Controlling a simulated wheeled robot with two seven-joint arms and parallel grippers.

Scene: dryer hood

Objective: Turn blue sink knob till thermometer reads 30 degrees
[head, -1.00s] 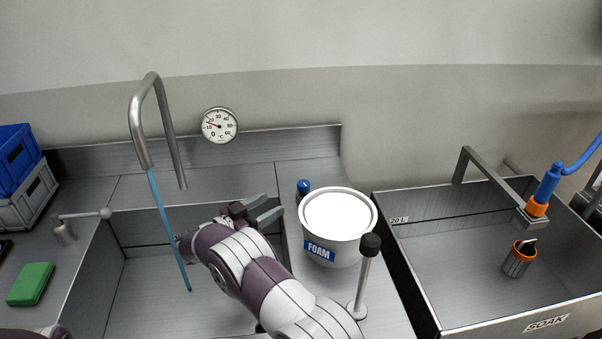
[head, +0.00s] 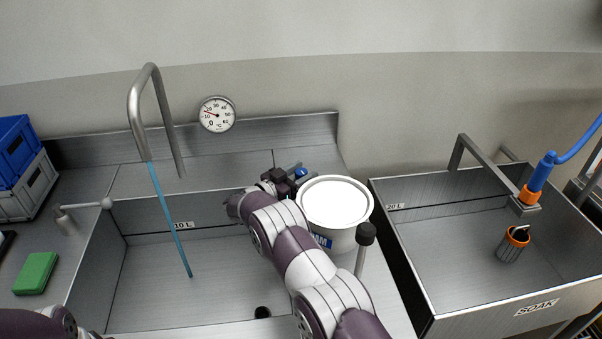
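A blue stream of water (head: 170,220) falls from the steel faucet (head: 137,105) into the sink. My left gripper is out of view.
The white FOAM tub (head: 335,203) stands close to the right of my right forearm. A black-topped lever (head: 365,234) rises in front of it. A SOAK basin (head: 450,245) is at right. A green sponge (head: 36,273) and crates (head: 22,188) are at left.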

